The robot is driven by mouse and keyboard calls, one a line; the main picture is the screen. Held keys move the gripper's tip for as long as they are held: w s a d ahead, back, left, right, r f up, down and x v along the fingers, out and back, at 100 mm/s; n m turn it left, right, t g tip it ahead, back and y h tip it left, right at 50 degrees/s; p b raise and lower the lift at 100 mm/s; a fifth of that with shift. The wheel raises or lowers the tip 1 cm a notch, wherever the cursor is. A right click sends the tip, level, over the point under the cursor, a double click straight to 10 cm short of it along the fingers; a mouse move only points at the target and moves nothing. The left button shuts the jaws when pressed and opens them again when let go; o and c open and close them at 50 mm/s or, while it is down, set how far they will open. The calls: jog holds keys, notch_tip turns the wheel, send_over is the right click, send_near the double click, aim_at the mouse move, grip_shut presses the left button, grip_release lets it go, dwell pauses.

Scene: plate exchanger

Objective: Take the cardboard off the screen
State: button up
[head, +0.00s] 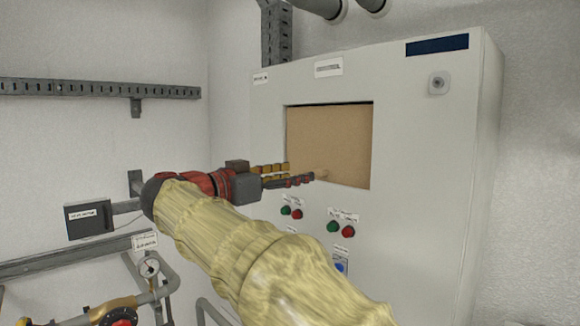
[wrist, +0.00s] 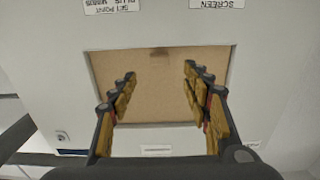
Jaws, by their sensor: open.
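The cardboard (head: 338,135) is a plain brown sheet that fills the recessed screen opening of a light grey cabinet. It also fills the middle of the wrist view (wrist: 155,90). A small brown tab (head: 321,175) sticks out near its lower edge; in the wrist view, which is upside down, the tab (wrist: 159,51) is near the top. My gripper (head: 300,175) is open and empty in front of the cardboard's lower left part. In the wrist view its fingers (wrist: 158,72) are spread wide, with the tab between their lines and a little beyond the tips. The screen itself is hidden.
The cabinet (head: 425,190) has green and red buttons (head: 340,229) below the opening. A small dark box (head: 88,218) on the wall and a pressure gauge (head: 148,266) with pipes are at the left. A cable rail (head: 100,89) crosses the left wall.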

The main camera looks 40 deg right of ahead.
aim_at(316, 171)
jog(key=d, duration=0.2)
jog(key=d+p, duration=0.1)
jog(key=d, duration=0.4)
jog(key=shift+w+d+p, duration=0.25)
jog(key=shift+w+p, duration=0.05)
jog(key=shift+p, duration=0.1)
jog(key=c, duration=0.3)
jog(key=c, duration=0.9)
jog(key=shift+c, duration=0.2)
jog(key=shift+r+b, duration=0.3)
jog(key=shift+b, duration=0.15)
jog(key=shift+s+a+b, duration=0.1)
jog(key=shift+a+b, duration=0.8)
dwell(0.8)
jog(key=shift+a, duration=0.35)
jog(key=shift+a+b, duration=0.5)
